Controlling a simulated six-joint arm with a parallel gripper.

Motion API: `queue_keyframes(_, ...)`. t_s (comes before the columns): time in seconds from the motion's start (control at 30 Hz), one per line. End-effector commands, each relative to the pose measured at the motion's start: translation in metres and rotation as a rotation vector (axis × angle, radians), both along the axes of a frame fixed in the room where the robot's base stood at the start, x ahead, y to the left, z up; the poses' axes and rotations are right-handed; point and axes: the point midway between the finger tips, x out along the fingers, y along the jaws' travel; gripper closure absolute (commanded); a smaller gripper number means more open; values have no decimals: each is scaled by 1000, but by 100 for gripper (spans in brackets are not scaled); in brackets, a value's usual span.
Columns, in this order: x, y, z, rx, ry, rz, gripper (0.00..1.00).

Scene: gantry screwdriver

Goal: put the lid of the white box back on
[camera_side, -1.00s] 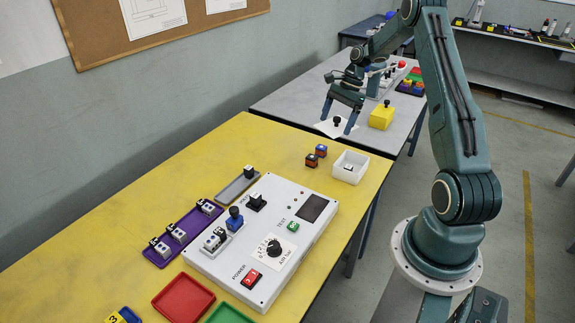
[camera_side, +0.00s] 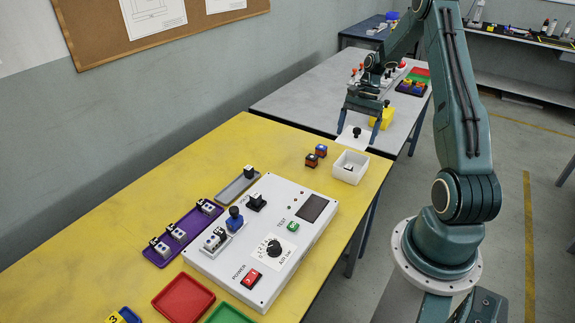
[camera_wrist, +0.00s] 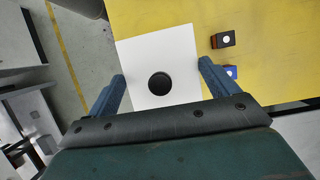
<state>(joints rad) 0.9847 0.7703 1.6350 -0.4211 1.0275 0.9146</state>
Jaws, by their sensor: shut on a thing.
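The lid (camera_side: 341,141) is in the air, above and behind the box in the side view, and looks roughly level. In the wrist view the lid (camera_wrist: 150,55) sits between the blue fingers of my gripper (camera_wrist: 161,70), knob towards the camera. The box cannot be made out there.
Two small dark cubes with coloured parts (camera_side: 311,160) (camera_side: 321,150) stand left of the box. A white control panel (camera_side: 230,262) lies nearer the camera. A yellow block (camera_side: 387,117) stands on the grey table (camera_side: 290,93) behind.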

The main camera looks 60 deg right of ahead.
Motion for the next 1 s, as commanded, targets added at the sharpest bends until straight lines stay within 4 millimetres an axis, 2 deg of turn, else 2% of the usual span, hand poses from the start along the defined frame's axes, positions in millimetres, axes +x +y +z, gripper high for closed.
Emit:
queue_keyframes(0.37, 0, 0, -15, 2, 0, 0, 36)
queue_keyframes(1.0, 0, 0, -59, 1, 1, -1, 36)
